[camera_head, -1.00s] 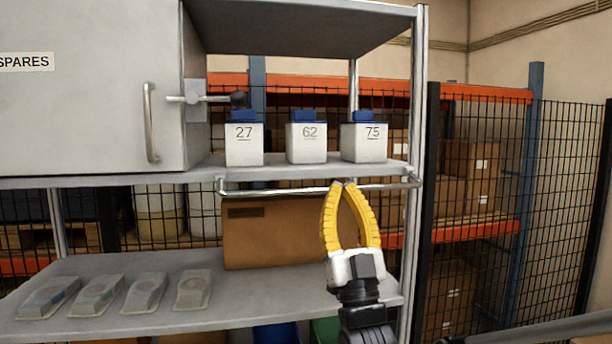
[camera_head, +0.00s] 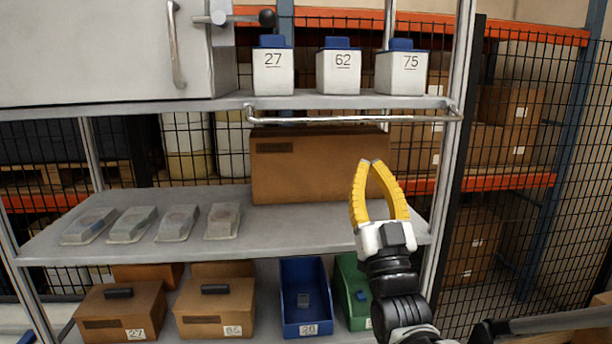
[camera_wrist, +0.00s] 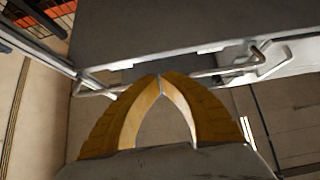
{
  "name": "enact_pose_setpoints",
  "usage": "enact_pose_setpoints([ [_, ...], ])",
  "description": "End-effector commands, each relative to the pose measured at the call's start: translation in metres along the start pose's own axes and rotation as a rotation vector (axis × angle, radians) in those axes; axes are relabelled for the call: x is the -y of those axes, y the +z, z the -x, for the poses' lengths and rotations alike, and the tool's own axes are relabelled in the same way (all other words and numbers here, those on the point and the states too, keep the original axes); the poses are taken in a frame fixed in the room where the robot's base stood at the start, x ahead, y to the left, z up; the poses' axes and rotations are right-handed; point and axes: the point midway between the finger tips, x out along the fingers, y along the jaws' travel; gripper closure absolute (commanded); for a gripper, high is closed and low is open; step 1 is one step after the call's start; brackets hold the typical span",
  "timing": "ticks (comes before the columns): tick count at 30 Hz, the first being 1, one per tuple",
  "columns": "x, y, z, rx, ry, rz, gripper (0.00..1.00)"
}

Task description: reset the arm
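My gripper (camera_head: 371,163) has yellow ribbed fingers. It is raised at the right end of the shelving, in front of the brown carton on the middle shelf in the head view. Its fingertips meet, with an empty gap between the bowed fingers behind them. In the wrist view the gripper (camera_wrist: 160,77) also shows its tips together and nothing held. The rail (camera_wrist: 215,76) and a shelf show beyond the tips there.
The upper shelf (camera_head: 225,104) has a front rail (camera_head: 350,119) and holds white reel boxes marked 27 (camera_head: 273,72), 62 (camera_head: 339,72) and 75 (camera_head: 401,73). A grey cabinet (camera_head: 90,55) stands left. The middle shelf (camera_head: 130,250) holds several grey cases and a carton (camera_head: 320,165). Bins stand below.

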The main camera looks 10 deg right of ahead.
Motion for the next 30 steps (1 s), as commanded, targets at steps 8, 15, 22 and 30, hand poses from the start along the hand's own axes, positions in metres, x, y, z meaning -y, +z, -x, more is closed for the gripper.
enact_pose_setpoints([
  [8,-0.001,0.134,0.14,0.825,-0.002,0.0,1.0],
  [15,-0.002,0.169,0.32,1.413,0.0,-0.001,1.0],
  [22,-0.002,0.161,0.408,1.679,0.002,-0.001,1.0],
  [30,-0.002,0.158,0.417,1.711,0.002,-0.001,1.0],
])
